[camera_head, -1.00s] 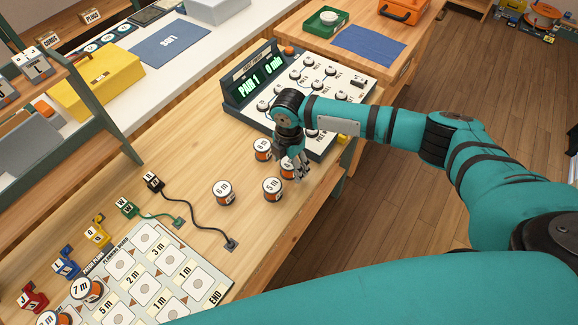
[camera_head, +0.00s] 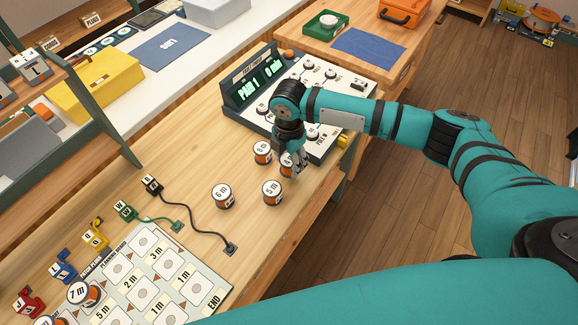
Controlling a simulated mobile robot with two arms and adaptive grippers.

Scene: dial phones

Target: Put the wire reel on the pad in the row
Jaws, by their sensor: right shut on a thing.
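My right gripper (camera_head: 297,163) points down at the wood bench and is shut on a wire reel (camera_head: 287,166), an orange spool with a white top; its label is mostly hidden by the fingers. A reel marked 8 m (camera_head: 262,153) stands just left of it. Reels marked 5 m (camera_head: 272,192) and 6 m (camera_head: 223,196) stand nearer. The planning board (camera_head: 207,275) at the lower left has rows of pale pads with length labels. A 7 m reel (camera_head: 82,293) stands at its left side, and another reel shows at the bottom edge. My left gripper is out of view.
The tester console (camera_head: 310,95) with a green display stands just behind my right gripper. Bare wood (camera_head: 185,150) is free left of the reels. A yellow box (camera_head: 100,85) stands behind.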

